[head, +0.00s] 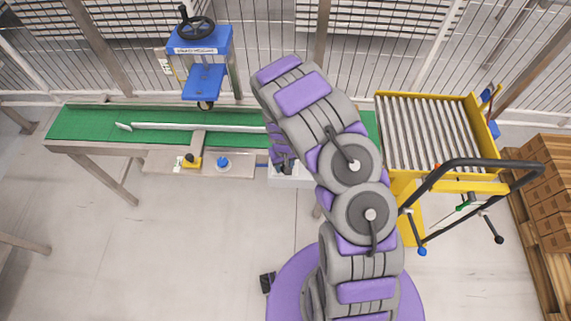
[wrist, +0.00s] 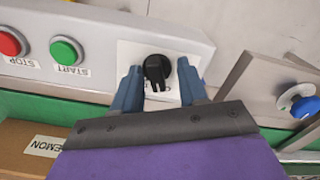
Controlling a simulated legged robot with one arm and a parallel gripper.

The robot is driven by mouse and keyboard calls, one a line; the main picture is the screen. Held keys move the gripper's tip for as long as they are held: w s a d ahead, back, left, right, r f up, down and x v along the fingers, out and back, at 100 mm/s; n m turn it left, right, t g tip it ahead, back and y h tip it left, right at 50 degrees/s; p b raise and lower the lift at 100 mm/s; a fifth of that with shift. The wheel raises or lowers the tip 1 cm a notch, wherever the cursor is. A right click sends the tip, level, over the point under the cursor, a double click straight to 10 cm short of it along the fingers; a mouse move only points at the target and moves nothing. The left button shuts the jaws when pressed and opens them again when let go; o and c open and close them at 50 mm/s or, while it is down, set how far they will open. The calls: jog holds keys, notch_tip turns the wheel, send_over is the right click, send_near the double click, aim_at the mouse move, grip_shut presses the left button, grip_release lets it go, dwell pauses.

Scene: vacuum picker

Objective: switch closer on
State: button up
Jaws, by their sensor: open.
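A black rotary switch knob (wrist: 156,68) sits on a white plate on a light grey control panel (wrist: 110,25) in the wrist view. The label beneath the knob is mostly hidden, so I cannot read it. My gripper (wrist: 159,72) is open, with one blue-grey finger on each side of the knob. Nothing is clamped, and I cannot tell whether a finger touches the knob. In the head view my arm covers most of the gripper and the panel; only part of the panel's pale box (head: 288,181) shows.
A red STOP button (wrist: 10,43) and green START button (wrist: 65,51) are left of the knob. A blue knob (wrist: 302,106) is at right. In the head view, a green conveyor (head: 75,125), blue press (head: 203,80) and yellow roller table (head: 432,135) stand along the fence.

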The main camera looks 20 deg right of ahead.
jog(key=shift+a, duration=0.4)
jog(key=shift+c, duration=1.1)
jog(key=shift+d, duration=0.95)
jog(key=c, duration=0.4)
grip_shut()
jog(key=shift+a+r, duration=0.1)
jog(key=shift+a, duration=0.4)
jog(key=shift+d, duration=0.15)
